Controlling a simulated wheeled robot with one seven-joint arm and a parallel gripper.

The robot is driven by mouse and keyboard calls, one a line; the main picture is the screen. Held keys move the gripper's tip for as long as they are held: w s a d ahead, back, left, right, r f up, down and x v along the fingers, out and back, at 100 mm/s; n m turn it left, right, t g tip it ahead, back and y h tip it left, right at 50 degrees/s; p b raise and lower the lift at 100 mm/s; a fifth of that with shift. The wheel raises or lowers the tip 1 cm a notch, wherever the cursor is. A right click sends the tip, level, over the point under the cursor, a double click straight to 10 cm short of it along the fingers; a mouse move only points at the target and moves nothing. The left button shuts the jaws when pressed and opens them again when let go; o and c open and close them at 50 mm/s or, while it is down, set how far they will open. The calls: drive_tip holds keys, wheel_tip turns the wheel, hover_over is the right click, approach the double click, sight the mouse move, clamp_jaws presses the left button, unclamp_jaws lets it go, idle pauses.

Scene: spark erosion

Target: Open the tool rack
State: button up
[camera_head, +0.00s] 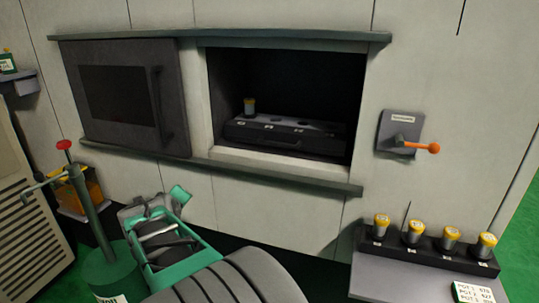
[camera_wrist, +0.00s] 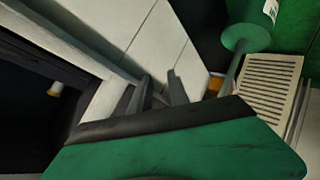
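The tool rack (camera_head: 310,146) is a dark block with a front handle (camera_head: 280,143), inside a dark recess in the pale wall. It appears pushed back within the recess. The holder seems to show in the wrist view (camera_wrist: 56,88). My gripper (camera_head: 155,212) is below and left of the recess, apart from the rack. In the wrist view its two grey fingers (camera_wrist: 158,92) stand apart with nothing seen between them.
A dark windowed door (camera_head: 120,95) stands left of the opening, between two rails. A lever with an orange knob (camera_head: 433,148) is on the wall at right. A bench rack (camera_head: 430,250) carries several yellow-capped holders. A green post (camera_head: 95,220) stands left of my arm.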

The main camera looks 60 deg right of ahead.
drive_tip(key=s+d+h+b, duration=0.1)
drive_tip(key=s+d+h, duration=0.1)
drive_tip(key=d, duration=0.5)
drive_tip(key=s+d+r+g+h+b, duration=0.1)
drive_tip(key=s+d+h, duration=0.2)
drive_tip(key=d, duration=0.4)
drive_tip(key=s+d+r+g+h+b, duration=0.1)
drive_tip(key=s+d+h, duration=0.1)
drive_tip(key=d, duration=0.5)
drive_tip(key=shift+s+n, duration=0.4)
drive_tip(key=shift+s, duration=0.45)
drive_tip(key=n+g+h, duration=0.2)
drive_tip(key=h, duration=0.2)
approach(277, 144)
drive_tip(key=x, duration=0.3)
drive_tip(key=shift+d+f+b, duration=0.15)
drive_tip(key=shift+f+b, duration=0.15)
drive_tip(key=shift+b, duration=0.05)
drive_tip(key=p+x, duration=0.1)
drive_tip(key=x, duration=0.5)
drive_tip(key=shift+w+d+r, duration=0.1)
drive_tip(key=shift+d+r, duration=0.1)
drive_tip(key=shift+d, duration=0.2)
drive_tip(key=shift+w+d, duration=0.1)
drive_tip(key=shift+d, duration=0.2)
drive_tip(key=shift+c, duration=0.2)
clamp_jaws()
